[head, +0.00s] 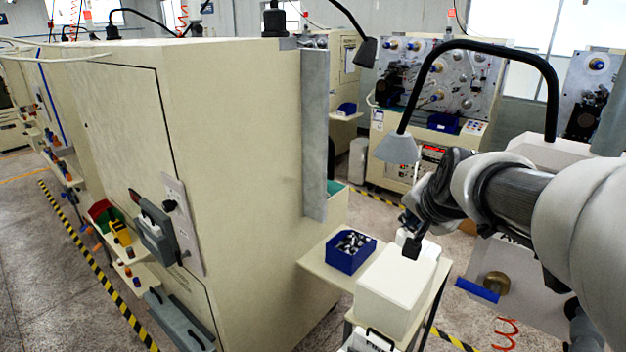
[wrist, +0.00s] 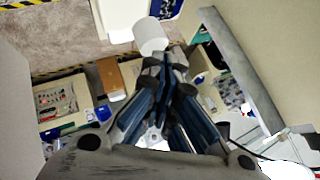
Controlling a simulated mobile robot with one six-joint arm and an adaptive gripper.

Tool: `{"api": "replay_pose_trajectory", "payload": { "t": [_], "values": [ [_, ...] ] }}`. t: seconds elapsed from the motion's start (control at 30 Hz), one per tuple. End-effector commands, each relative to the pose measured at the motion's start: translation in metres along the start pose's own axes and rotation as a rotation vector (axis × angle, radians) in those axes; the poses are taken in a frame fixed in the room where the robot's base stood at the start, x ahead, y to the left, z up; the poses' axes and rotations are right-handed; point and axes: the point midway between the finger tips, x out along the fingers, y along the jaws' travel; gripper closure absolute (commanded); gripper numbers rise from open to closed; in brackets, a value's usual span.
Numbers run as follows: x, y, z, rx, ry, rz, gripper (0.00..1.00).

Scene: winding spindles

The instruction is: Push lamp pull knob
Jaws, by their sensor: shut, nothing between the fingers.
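A lamp (head: 397,148) with a pale grey cone shade hangs from a thick black arched arm right of centre in the head view. I cannot make out a pull knob on it; my arm covers the area just right of and below the shade. A second, dark lamp (head: 366,52) hangs on a thin black neck near the top centre. Neither lamp is clearly recognisable there.
A cream machine cabinet (head: 240,140) with a grey vertical strip fills the left and centre. A winding machine (head: 440,85) stands behind.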

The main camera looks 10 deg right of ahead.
Motion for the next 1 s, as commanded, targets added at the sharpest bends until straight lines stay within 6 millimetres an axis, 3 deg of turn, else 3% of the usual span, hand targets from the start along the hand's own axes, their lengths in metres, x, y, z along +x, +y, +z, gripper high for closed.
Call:
{"api": "replay_pose_trajectory", "payload": {
  "t": [1.0],
  "values": [
    [0.0066,0.0049,0.0049,0.000,-0.001,0.001,1.00]
  ]
}}
